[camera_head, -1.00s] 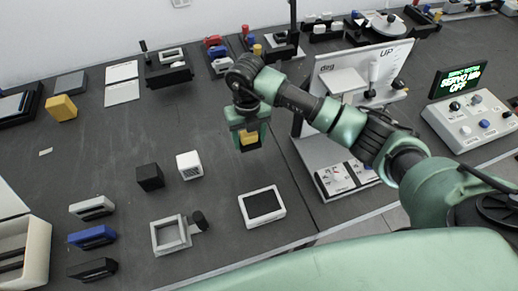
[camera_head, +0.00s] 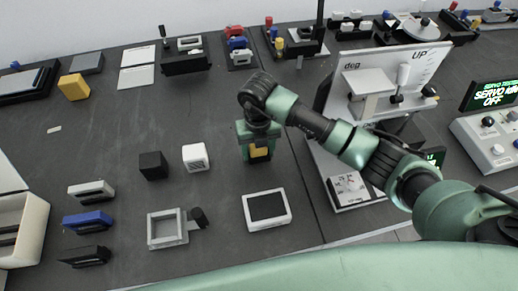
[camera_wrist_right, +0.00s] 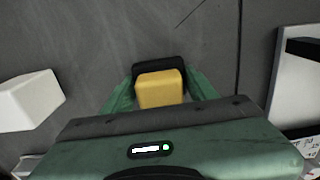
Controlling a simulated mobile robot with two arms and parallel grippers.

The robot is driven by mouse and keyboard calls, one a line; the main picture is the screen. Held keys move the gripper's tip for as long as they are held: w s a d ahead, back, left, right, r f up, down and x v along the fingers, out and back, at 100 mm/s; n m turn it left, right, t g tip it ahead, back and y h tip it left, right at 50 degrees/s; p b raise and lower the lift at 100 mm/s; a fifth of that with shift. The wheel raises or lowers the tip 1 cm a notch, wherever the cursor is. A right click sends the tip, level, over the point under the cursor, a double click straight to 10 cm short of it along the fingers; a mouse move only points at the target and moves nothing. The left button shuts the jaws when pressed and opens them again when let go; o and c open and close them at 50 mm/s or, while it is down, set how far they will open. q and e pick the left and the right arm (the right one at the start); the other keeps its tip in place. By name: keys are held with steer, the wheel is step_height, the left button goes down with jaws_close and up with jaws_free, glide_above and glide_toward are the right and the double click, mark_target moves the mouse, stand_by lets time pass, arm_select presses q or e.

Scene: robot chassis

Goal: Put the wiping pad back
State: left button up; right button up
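The wiping pad is a yellow block on a black base; it shows in the head view (camera_head: 259,152) and, larger, in the right wrist view (camera_wrist_right: 160,90). My right gripper (camera_head: 257,148) points down with its green fingers on either side of the pad, shut on it. In the right wrist view, the fingers (camera_wrist_right: 160,92) flank the pad, and its black part shows behind the yellow. The height of the pad over the table is hard to judge. A white-framed dark panel (camera_head: 267,207) lies in front of the gripper. My left gripper is not in view.
A white cube (camera_head: 195,157) and a black cube (camera_head: 153,165) stand left of the gripper. A grey square frame (camera_head: 166,229) lies nearer. A white upright panel stand (camera_head: 350,190) is close on the right. The dark table beyond the cubes is mostly clear.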

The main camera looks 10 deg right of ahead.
steer(key=o, duration=0.4)
steer(key=shift+w+d, duration=0.1)
steer(key=shift+d+f, duration=0.1)
steer(key=shift+r, duration=0.25)
step_height(320, 180, up, 12)
steer(key=p, duration=0.9)
